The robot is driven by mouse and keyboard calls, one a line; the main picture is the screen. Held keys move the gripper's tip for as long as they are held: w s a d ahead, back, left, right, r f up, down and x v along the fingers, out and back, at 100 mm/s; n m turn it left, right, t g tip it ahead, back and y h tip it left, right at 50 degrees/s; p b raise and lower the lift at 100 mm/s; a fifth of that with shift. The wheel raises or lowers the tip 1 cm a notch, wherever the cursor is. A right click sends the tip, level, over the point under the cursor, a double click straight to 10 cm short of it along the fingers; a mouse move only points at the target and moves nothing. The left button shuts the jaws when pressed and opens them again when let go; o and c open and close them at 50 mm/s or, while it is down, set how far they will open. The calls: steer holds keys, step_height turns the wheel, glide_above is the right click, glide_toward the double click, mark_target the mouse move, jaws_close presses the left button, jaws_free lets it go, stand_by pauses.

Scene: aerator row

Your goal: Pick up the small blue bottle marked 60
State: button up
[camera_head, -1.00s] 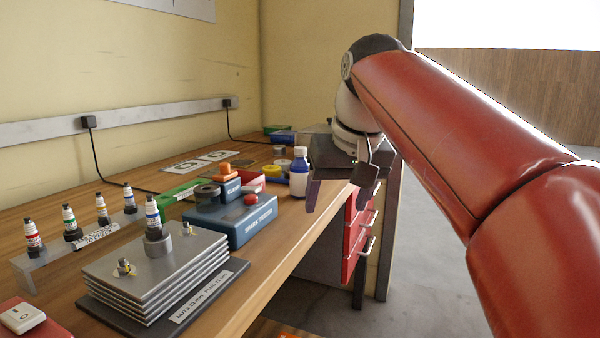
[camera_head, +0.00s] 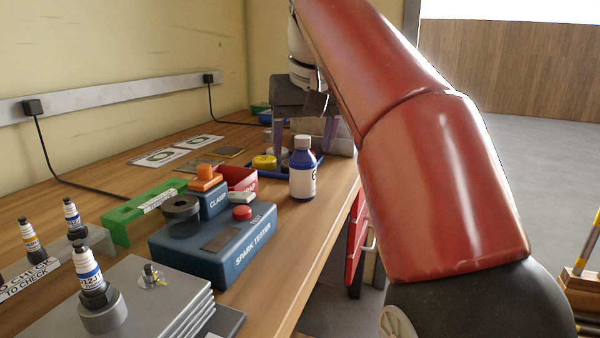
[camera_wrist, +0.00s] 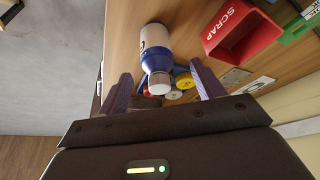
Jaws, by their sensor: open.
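A small blue bottle (camera_head: 302,168) with a white label and a grey-white cap stands upright on the wooden bench near its front edge. Only part of a dark mark shows on its label. My gripper (camera_head: 305,135) is open, with its two purple fingers pointing down above and behind the bottle in the head view. In the wrist view the bottle (camera_wrist: 156,55) shows cap-end toward my gripper (camera_wrist: 160,92), between the lines of the two fingers and not held. Its cap appears close to the fingertips; I cannot tell the exact gap.
A blue spark tester (camera_head: 215,245), a clamp box (camera_head: 207,198) and a red scrap bin (camera_head: 238,178) stand left of the bottle. Yellow-lidded pots (camera_head: 264,162) sit in a blue tray behind it. Bare bench (camera_head: 300,235) lies in front of the bottle.

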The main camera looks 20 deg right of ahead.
mark_target(304, 150)
steer(key=x, duration=0.2)
steer(key=b+x, duration=0.1)
steer(key=x, duration=0.2)
steer(key=shift+d+f, duration=0.2)
steer(key=shift+f, duration=0.1)
steer(key=c, duration=1.1)
steer(key=shift+r, duration=0.2)
